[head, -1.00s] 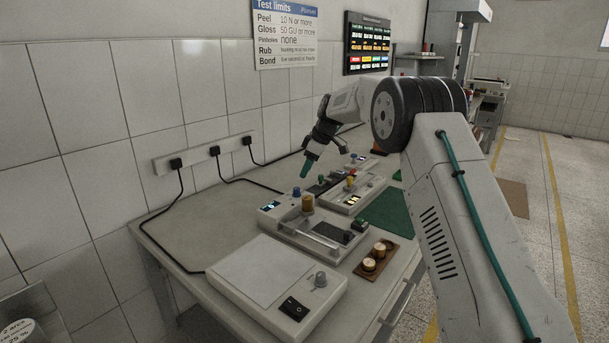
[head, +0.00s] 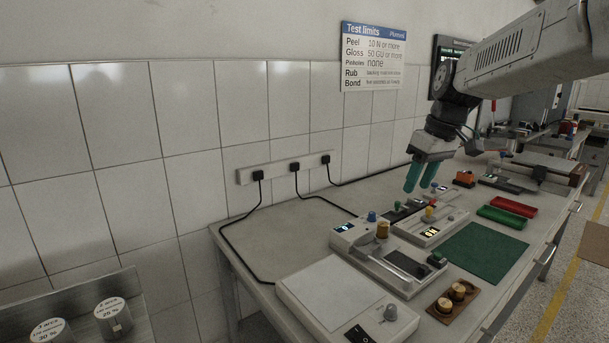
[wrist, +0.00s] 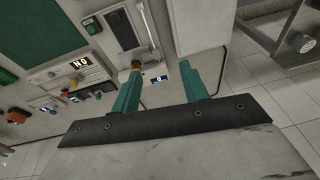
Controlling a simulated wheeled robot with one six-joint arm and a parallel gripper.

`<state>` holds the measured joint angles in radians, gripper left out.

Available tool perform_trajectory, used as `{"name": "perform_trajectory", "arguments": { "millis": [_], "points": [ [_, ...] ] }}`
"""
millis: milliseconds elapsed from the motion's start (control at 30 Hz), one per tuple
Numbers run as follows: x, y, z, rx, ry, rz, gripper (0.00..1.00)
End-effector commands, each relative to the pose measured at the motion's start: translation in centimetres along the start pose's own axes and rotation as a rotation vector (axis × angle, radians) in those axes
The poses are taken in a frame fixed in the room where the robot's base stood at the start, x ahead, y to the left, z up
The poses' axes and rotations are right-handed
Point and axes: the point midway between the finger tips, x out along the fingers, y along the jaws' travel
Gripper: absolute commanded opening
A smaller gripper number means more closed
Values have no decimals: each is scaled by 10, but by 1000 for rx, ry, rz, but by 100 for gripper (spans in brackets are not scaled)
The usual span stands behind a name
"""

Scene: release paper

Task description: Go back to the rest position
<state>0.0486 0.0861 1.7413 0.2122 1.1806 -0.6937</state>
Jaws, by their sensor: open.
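My gripper (head: 418,177) hangs from my arm at the upper right of the head view, its two teal fingers pointing down. The fingers are apart with nothing between them. It is in the air above the bench (head: 300,212), over the row of test instruments. In the wrist view the two teal fingers of my gripper (wrist: 160,90) also show apart and empty, with the instruments and floor beyond them.
Below stand a white plate instrument (head: 330,290), a tester with a brass knob (head: 383,230) and another with a lit display (head: 432,233). A green mat (head: 485,252), red tray (head: 513,205) and wooden weight holder (head: 452,305) lie nearby.

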Motion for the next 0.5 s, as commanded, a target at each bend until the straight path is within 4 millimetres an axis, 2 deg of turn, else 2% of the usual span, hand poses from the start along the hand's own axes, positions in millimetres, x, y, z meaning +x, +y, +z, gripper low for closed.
{"name": "perform_trajectory", "arguments": {
  "millis": [33, 100, 233, 367, 500],
  "points": [
    [-11, -17, 22, 33, -5, 11, 44],
    [-19, -38, 51, 90, -18, 25, 44],
    [-27, -75, 108, 195, -41, 53, 44],
    [-25, -109, 168, 299, -60, 85, 44],
    [-13, -140, 230, 408, -73, 123, 44]
  ]
}}
